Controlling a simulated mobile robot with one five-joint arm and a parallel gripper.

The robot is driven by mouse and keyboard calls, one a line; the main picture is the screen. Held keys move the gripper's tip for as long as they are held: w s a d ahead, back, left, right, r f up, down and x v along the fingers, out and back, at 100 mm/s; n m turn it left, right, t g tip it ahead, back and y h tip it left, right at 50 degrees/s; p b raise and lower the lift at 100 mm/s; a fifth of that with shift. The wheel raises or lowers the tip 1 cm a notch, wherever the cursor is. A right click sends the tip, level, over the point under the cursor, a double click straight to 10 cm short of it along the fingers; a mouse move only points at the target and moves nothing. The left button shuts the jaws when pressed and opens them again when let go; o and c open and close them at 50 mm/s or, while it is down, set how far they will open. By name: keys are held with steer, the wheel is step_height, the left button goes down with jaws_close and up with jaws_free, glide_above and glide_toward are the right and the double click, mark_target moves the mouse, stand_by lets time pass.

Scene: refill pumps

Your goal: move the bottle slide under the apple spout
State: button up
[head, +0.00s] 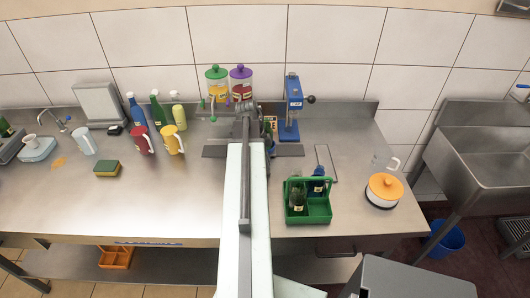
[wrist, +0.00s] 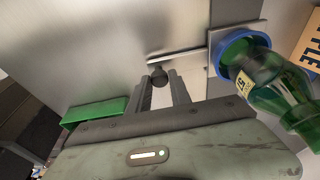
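Two clear dispensers stand at the back wall in the head view, one with a green lid (head: 216,73) and one with a purple lid (head: 240,72). In the wrist view, a green glass bottle (wrist: 268,84) sits in a blue ring on the bottle slide (wrist: 216,67). A rod with a dark round knob (wrist: 159,76) sticks out from the slide. My gripper (wrist: 160,84) is open, its fingers on either side of the knob; firm contact is not visible. A sign reading "PLE" (wrist: 311,50) shows beside the bottle. The apple spout cannot be made out; my arm hides the slide in the head view.
A blue press (head: 291,105) stands right of the dispensers. Yellow and red jugs (head: 173,140) stand left. The counter's left front is clear.

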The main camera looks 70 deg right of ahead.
jaws_close()
steer(key=shift+w+a, duration=0.35)
steer(key=shift+w, duration=0.6)
steer(key=shift+w+a, duration=0.35)
steer(key=shift+w, duration=0.6)
steer(key=shift+w+a, duration=0.35)
steer(key=shift+w, duration=0.6)
steer(key=shift+w+a, duration=0.35)
steer(key=shift+w, duration=0.6)
steer(key=shift+w+a, duration=0.35)
steer(key=shift+w, duration=0.55)
steer(key=shift+w+a, duration=0.35)
steer(key=shift+w, duration=0.7)
steer(key=shift+w+a, duration=0.35)
steer(key=shift+w, duration=0.55)
steer(key=shift+w+a, duration=0.4)
steer(key=shift+w, duration=0.5)
steer(key=shift+w+a, duration=0.35)
steer(key=shift+w, duration=0.55)
